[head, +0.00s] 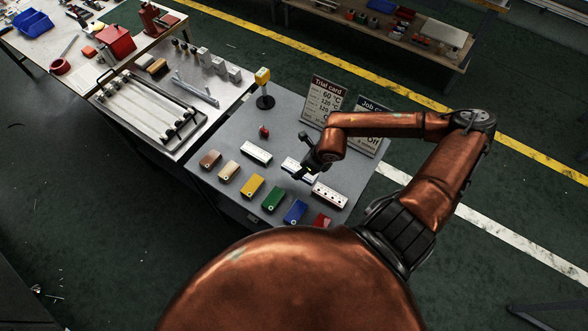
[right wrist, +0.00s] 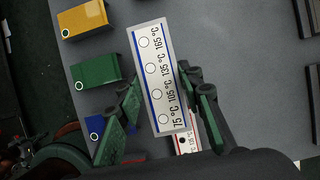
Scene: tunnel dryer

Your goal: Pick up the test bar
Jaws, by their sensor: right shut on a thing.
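The test bar, a white bar with a blue edge, several round marks and printed temperatures from 75 to 165 °C, fills the middle of the right wrist view (right wrist: 150,68). My right gripper (right wrist: 165,105) has its green-padded fingers on both long sides of it and is shut on it. In the head view the right gripper (head: 305,170) is over the grey table, and part of the bar (head: 290,163) shows beside it. I cannot tell whether the bar is clear of the table. My left gripper is not in view.
Another white bar (head: 257,152) lies left of the gripper and one with dark dots (head: 330,194) lies right. Colored blocks, including yellow (head: 251,186), green (head: 272,199) and blue (head: 295,211), line the front. The trial card (head: 323,101) and yellow-topped stand (head: 263,88) are behind.

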